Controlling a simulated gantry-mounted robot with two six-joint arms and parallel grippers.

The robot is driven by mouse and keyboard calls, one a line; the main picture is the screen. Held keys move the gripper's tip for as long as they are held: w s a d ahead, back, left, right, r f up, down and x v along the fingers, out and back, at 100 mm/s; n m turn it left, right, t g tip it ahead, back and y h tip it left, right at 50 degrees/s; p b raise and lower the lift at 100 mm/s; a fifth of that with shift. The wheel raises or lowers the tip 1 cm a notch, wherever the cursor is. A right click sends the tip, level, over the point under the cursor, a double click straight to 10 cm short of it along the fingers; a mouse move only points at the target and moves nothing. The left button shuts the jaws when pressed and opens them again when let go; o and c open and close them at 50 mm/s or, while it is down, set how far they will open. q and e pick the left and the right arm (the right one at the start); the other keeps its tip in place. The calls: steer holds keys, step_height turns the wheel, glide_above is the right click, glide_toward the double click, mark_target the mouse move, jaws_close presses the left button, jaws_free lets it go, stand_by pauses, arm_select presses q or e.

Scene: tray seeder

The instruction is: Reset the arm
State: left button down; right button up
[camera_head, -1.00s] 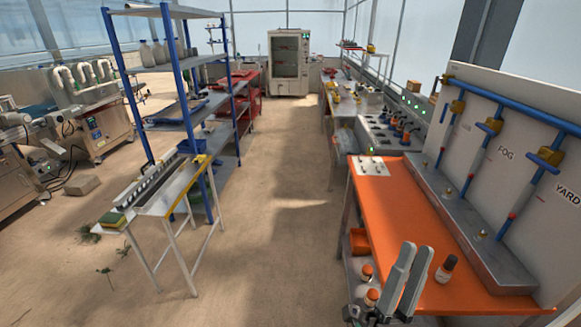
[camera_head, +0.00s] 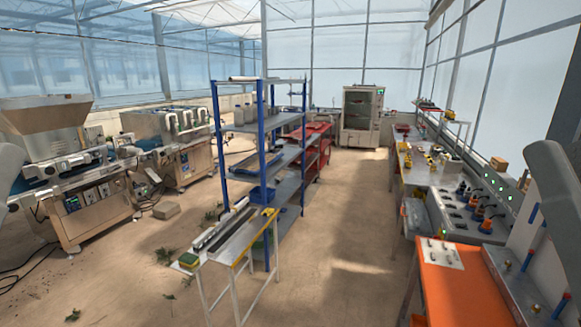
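Neither gripper shows in the head view. A smooth grey part that looks like my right arm (camera_head: 562,185) stands up at the right edge, in front of the wall panel and the orange bench. A similar grey part that looks like my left arm (camera_head: 9,170) shows at the left edge, in front of the seeding machine. The fingers of both arms are out of the picture, so I cannot see whether they hold anything.
An orange bench (camera_head: 446,293) is at the lower right, with a grey control console (camera_head: 458,212) behind it. A blue-post shelf rack (camera_head: 262,150) and a narrow white-legged stand (camera_head: 226,248) are mid-left. Steel seeding machines (camera_head: 95,207) line the left. The floor aisle (camera_head: 345,235) is clear.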

step_height(320, 180, up, 27)
steer(key=p, duration=2.3)
steer(key=shift+p, duration=0.35)
